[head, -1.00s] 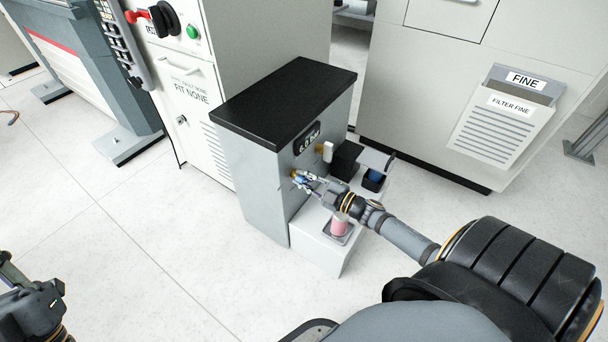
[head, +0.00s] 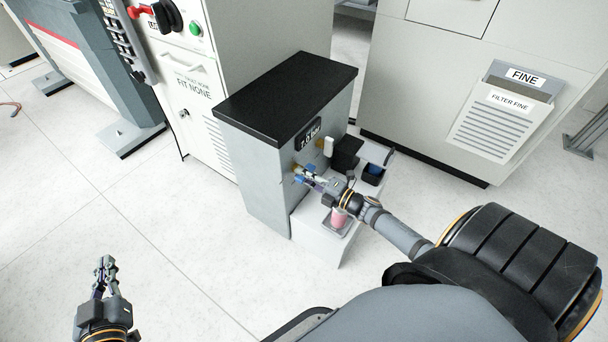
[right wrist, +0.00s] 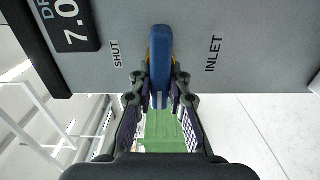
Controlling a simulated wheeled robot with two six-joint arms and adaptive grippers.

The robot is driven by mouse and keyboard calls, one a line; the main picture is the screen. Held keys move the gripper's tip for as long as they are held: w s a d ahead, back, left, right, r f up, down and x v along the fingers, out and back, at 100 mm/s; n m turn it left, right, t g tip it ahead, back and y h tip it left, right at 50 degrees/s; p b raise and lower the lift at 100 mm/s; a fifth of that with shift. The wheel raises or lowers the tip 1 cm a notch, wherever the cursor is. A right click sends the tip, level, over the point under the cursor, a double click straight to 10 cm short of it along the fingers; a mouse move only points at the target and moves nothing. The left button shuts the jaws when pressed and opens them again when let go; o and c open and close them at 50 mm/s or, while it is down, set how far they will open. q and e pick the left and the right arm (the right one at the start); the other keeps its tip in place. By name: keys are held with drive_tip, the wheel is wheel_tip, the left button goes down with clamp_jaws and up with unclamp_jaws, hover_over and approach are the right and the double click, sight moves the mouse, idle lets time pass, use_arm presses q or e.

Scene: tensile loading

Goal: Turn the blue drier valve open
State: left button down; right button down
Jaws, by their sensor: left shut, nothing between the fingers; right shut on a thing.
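The drier is a grey cabinet (head: 252,180) with a black top. Its blue valve handle (right wrist: 160,62) is on the front face, between the printed words SHUT and INLET in the right wrist view, and lies along the picture's vertical there. My right gripper (right wrist: 160,98) is shut on the blue handle's near part. In the head view the right gripper (head: 315,181) reaches the drier front, and only a bit of blue handle (head: 312,169) shows. The display (head: 308,134) seems to read 7.0 bar. My left gripper (head: 104,264) is shut and empty over the floor at the lower left.
A white plinth (head: 315,240) with a pink-filled jar (head: 339,218) and black boxes (head: 346,153) stands in front of the drier. A white cabinet (head: 190,95) stands behind it. A FILTER FINE cabinet (head: 420,110) is at the right.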

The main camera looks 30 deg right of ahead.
use_arm(q)
drive_tip(key=shift+s+f, duration=0.1)
drive_tip(key=shift+f, duration=0.25)
use_arm(e)
drive_tip(key=c, duration=1.3)
unclamp_jaws()
drive_tip(key=shift+s, duration=0.1)
drive_tip(key=v, duration=1.2)
